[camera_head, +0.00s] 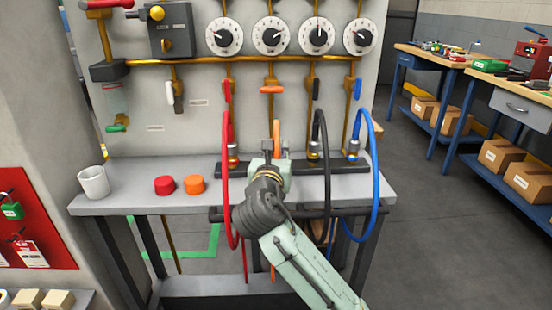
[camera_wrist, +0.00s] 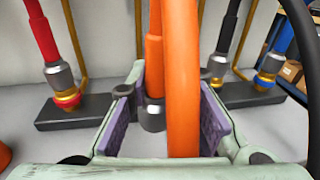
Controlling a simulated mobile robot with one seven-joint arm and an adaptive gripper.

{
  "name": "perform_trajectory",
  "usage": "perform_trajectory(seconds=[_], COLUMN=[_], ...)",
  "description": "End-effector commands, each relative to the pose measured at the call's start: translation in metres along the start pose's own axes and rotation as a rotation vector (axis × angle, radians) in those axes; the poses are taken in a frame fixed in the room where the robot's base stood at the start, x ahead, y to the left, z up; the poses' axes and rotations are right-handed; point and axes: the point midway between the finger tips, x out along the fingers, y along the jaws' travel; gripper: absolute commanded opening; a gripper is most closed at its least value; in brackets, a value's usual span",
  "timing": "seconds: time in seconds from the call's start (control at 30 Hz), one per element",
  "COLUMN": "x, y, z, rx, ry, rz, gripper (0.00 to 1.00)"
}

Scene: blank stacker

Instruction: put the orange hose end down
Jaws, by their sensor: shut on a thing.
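My gripper (camera_wrist: 160,115) is shut on the orange hose end (camera_wrist: 153,62), which stands upright between the purple finger pads. Its grey metal coupling (camera_wrist: 152,118) points down, and no fitting shows beneath it. The orange hose (camera_wrist: 182,85) loops in front of it and partly covers it. In the head view the orange hose end (camera_head: 276,128) rises above my gripper (camera_head: 273,160), over the bench (camera_head: 130,197). My gripper hides the lower part there, so the gap to the bench is unclear.
Red (camera_head: 232,140), black (camera_head: 316,140) and blue (camera_head: 354,140) hose ends stand on the dark rail (camera_wrist: 75,112), with hoses looping forward beside my arm. A red cap (camera_head: 165,185), an orange cap (camera_head: 195,184) and a white cup (camera_head: 93,182) sit on the left bench.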

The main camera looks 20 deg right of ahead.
Motion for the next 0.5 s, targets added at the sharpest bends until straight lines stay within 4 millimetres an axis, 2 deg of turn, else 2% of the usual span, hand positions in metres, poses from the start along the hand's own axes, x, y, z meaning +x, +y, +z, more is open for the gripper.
perform_trajectory(seconds=[0.13,0.37,0.5], x=[0.005,0.006,0.006], y=[0.003,0.003,0.004], z=[-0.004,-0.033,-0.035], rx=[0.001,0.003,0.001], ry=[0.000,0.001,-0.002], rz=[0.000,-0.001,0.000], gripper=[0.00,0.00,0.00])
